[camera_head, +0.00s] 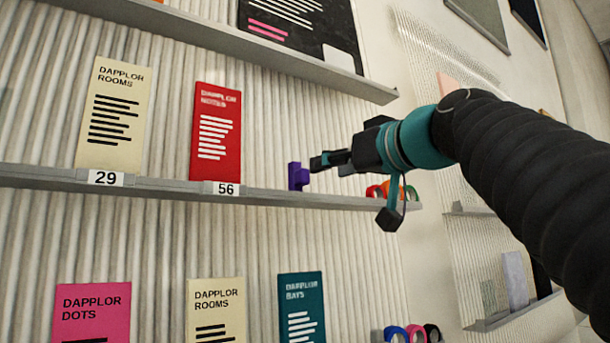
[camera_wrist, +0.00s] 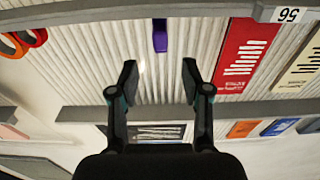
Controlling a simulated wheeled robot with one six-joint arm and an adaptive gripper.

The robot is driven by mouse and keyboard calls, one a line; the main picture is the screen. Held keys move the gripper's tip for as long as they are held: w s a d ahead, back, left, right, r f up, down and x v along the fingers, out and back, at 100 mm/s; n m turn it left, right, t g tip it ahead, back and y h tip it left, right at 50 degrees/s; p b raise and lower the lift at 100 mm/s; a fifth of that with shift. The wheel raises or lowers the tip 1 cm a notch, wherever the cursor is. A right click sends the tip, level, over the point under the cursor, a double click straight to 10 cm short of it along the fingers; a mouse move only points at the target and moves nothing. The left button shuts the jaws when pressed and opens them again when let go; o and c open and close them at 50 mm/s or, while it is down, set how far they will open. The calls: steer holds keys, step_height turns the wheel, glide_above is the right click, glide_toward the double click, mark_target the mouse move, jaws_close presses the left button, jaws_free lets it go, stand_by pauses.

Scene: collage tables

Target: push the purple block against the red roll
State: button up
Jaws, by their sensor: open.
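The purple block (camera_head: 298,176) stands on the middle shelf, right of the red card. In the wrist view, which is upside down, the block (camera_wrist: 160,36) shows ahead of the gap between my fingers. The red roll (camera_head: 373,192) lies farther right on the same shelf, with a clear gap between it and the block. It shows at upper left in the wrist view (camera_wrist: 36,37). My gripper (camera_head: 352,190) is open and empty, with its fingers spread in front of the shelf. Whether a finger touches the block cannot be told from the head view.
The shelf (camera_head: 258,197) ends just right of the rolls. An orange roll (camera_head: 385,187) and a green roll (camera_head: 411,193) sit by the red one. A red card (camera_head: 215,135) stands left of the block. Another shelf (camera_head: 270,50) runs above.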

mark_target(306, 175)
steer(key=p+x, duration=0.1)
steer(key=x, duration=0.8)
steer(key=shift+w+a+p, duration=0.2)
steer(key=shift+p, duration=0.2)
jaws_close()
